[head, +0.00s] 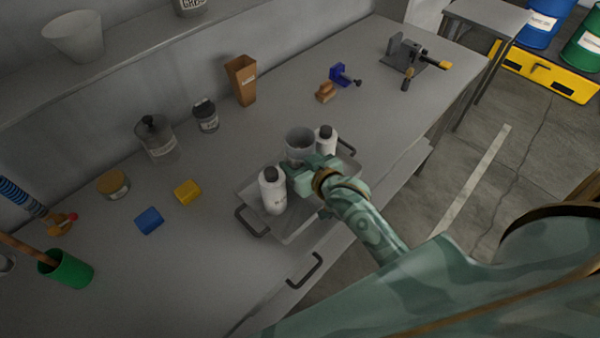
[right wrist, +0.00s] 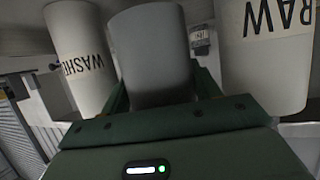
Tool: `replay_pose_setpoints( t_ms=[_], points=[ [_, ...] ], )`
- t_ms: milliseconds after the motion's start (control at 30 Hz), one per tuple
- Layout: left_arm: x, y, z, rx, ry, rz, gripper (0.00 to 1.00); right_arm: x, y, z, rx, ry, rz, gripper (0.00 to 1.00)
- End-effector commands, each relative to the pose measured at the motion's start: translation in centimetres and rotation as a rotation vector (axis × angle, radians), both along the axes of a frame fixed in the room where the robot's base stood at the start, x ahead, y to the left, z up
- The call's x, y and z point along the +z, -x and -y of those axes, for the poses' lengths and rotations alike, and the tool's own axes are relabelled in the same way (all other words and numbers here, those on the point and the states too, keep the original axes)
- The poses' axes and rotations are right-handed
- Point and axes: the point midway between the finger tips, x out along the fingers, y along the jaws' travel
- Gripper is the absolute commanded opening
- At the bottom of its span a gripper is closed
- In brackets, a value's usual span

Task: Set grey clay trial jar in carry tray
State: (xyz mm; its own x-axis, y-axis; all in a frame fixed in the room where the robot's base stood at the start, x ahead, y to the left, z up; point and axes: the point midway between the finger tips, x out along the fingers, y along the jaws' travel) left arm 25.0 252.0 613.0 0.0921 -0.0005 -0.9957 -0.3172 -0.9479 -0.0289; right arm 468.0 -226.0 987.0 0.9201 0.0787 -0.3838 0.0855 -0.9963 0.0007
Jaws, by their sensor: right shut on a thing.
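My right gripper (head: 306,164) is shut on a grey, open-topped jar (head: 299,142), which I take as the grey clay trial jar. In the right wrist view the jar (right wrist: 155,48) stands between the green fingers (right wrist: 160,95). The jar is over the grey carry tray (head: 298,225), between two white bottles with dark caps, the near one (head: 272,190) and the far one (head: 326,140). The gripper hides the jar's base, so I cannot tell whether it touches the tray. My left gripper is not in view.
The wrist view shows a WASH bottle (right wrist: 78,62) left and a RAW bottle (right wrist: 264,55) right, close beside the jar. A yellow block (head: 188,191), a blue block (head: 149,221) and a lidded glass jar (head: 158,142) stand left on the bench.

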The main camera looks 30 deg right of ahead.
Motion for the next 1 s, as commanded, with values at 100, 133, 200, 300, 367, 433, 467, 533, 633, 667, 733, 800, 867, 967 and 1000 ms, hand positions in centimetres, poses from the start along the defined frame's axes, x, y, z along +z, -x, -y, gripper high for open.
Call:
replay_pose_setpoints(
  t_ms=[100, 133, 200, 300, 367, 433, 467, 533, 633, 667, 733, 800, 867, 967, 1000],
  points=[
    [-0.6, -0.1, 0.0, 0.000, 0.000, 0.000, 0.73, -1.5, 0.0, 0.0, 0.000, -0.001, -0.001, 0.37],
    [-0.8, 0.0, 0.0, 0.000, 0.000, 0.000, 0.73, -2.0, 0.0, 0.0, 0.000, -0.001, -0.001, 0.37],
    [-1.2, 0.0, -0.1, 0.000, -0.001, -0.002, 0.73, -3.2, 0.0, 0.0, 0.000, -0.001, -0.001, 0.37],
    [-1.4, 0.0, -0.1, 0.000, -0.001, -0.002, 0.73, -3.8, 0.0, 0.0, 0.000, 0.000, 0.001, 0.37],
    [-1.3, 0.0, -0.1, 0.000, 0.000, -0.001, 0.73, -3.7, 0.0, 0.0, 0.000, 0.000, 0.002, 0.37],
    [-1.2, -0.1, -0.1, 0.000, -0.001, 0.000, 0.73, -3.6, 0.0, 0.0, 0.000, 0.000, 0.002, 0.37],
    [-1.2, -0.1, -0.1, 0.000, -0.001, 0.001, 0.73, -3.6, 0.0, 0.0, 0.000, 0.000, 0.002, 0.37],
    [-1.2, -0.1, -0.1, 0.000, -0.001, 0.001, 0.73, -3.7, 0.0, 0.0, 0.000, 0.000, 0.002, 0.37],
    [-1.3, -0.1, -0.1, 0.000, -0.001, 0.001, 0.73, -4.0, 0.0, 0.0, 0.000, 0.000, 0.001, 0.37],
    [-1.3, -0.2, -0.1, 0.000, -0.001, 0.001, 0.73, -3.9, 0.0, 0.0, 0.000, 0.000, 0.001, 0.70],
    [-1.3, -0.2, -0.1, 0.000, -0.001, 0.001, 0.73, -3.9, 0.0, 0.0, 0.000, 0.000, 0.001, 0.71],
    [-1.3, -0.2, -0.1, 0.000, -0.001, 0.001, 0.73, -3.9, 0.0, 0.0, 0.000, 0.000, 0.001, 0.71],
    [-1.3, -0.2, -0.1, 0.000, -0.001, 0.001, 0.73, -3.9, 0.0, 0.0, 0.000, 0.000, 0.001, 0.71],
    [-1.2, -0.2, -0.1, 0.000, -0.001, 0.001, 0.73, -3.8, 0.0, 0.0, 0.000, 0.000, 0.001, 0.71],
    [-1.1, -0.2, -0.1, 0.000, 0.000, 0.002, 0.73, -3.6, 0.0, 0.0, 0.000, -0.001, 0.002, 0.71]
  ],
)
